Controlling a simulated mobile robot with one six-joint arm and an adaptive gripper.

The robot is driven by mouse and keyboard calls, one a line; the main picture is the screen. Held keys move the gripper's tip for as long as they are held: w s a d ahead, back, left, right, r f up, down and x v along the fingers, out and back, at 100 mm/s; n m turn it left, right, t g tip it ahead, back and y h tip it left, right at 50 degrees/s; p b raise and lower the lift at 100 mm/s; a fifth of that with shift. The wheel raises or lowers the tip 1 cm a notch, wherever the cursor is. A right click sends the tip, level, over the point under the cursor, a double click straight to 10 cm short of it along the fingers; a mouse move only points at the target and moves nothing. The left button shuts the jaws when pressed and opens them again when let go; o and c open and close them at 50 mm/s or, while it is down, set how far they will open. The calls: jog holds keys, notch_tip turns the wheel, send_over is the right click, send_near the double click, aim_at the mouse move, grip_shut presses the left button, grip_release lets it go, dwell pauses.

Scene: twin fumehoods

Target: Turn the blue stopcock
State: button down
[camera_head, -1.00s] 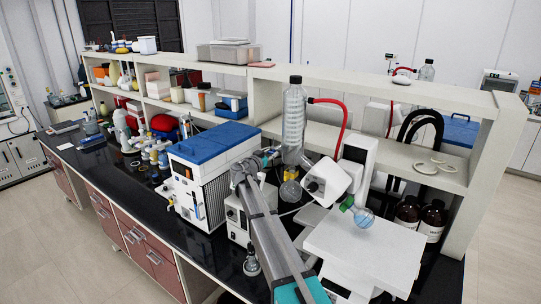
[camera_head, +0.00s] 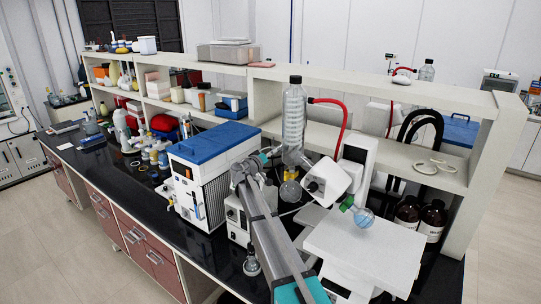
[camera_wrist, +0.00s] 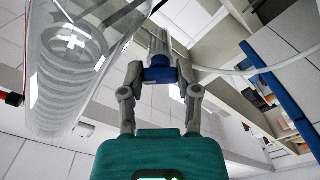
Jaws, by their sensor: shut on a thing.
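The blue stopcock (camera_wrist: 160,75) sits between my fingertips in the wrist view, on a clear glass tube. My gripper (camera_wrist: 160,78) is shut on it, one grey finger on each side. In the head view my gripper (camera_head: 272,153) is beside the glass condenser (camera_head: 294,118), at its lower left. The stopcock is too small and covered to make out there. The condenser (camera_wrist: 75,60) fills the left of the wrist view, close to my left finger but apart from it.
A red hose (camera_head: 343,125) runs from the condenser's top. A white rotary evaporator (camera_head: 328,181) with a small flask (camera_head: 364,217) stands right of my arm. A blue-topped chiller (camera_head: 212,143) stands left. A shelf (camera_head: 400,93) runs behind. A pale tube (camera_wrist: 260,70) crosses the wrist view.

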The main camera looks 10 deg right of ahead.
jog(key=n, duration=0.4)
jog(key=shift+n, duration=0.3)
jog(key=n, duration=0.5)
dwell(0.3)
jog(key=shift+c, duration=1.6)
grip_release()
jog(key=v, duration=1.2)
